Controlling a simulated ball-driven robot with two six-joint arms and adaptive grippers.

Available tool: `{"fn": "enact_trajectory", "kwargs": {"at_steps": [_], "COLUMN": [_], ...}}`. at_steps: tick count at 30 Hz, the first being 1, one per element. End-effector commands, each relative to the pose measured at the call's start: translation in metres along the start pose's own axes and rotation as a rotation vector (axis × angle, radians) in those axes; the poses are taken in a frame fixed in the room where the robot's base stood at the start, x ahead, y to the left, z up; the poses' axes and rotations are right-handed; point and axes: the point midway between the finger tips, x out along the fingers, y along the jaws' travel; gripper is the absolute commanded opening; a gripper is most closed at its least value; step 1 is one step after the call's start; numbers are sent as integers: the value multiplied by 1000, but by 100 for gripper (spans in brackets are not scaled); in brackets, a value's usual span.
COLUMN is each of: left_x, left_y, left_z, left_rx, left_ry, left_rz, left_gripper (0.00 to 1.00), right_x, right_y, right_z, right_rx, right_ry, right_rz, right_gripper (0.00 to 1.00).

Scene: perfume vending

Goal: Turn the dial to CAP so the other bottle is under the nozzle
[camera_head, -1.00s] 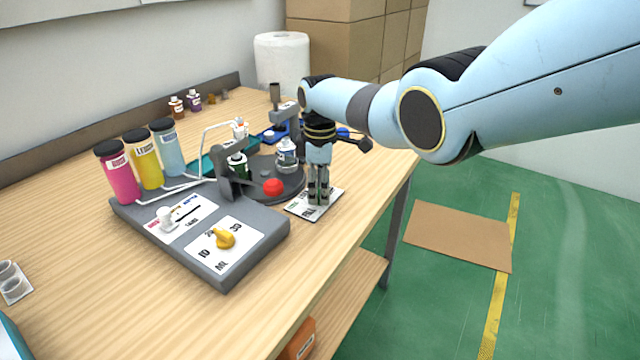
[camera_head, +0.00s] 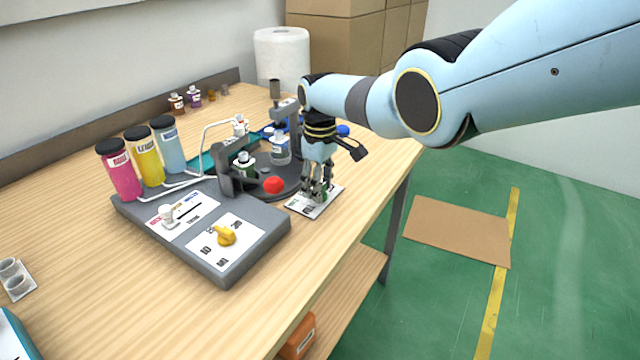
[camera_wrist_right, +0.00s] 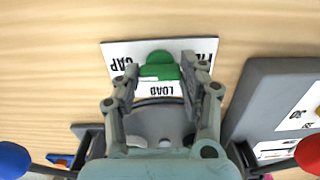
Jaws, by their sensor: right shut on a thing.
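My right gripper (camera_head: 316,197) points down at the front right of the station. In the right wrist view its fingers (camera_wrist_right: 160,80) are shut on the green dial knob (camera_wrist_right: 160,66). The knob sits on a white card (camera_wrist_right: 122,50) with CAP, LOAD and a partly hidden third label; I cannot tell which one it points to. My left gripper is not in view.
The grey control base (camera_head: 250,262) has a yellow knob (camera_head: 226,236) and a white lever (camera_head: 166,214). Pink, yellow and blue cylinders (camera_head: 168,150) stand behind it.

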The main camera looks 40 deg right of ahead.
Motion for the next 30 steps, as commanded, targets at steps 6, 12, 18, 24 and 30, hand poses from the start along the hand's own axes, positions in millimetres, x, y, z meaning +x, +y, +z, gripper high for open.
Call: {"fn": "enact_trajectory", "kwargs": {"at_steps": [6, 12, 18, 24, 30], "left_x": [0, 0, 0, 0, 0], "left_y": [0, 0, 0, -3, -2], "left_z": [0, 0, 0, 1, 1], "left_rx": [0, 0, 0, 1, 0], "left_ry": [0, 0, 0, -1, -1], "left_rz": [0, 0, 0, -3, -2], "left_gripper": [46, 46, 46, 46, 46], "right_x": [0, 0, 0, -2, -19], "right_y": [0, 0, 0, 0, 1], "right_z": [0, 0, 0, 0, -1], "right_rx": [4, 3, 2, 2, 2], "right_ry": [1, 1, 1, 2, 4], "right_rz": [0, 0, 0, 0, 2], "right_gripper": [10, 55, 65, 65, 65]}}
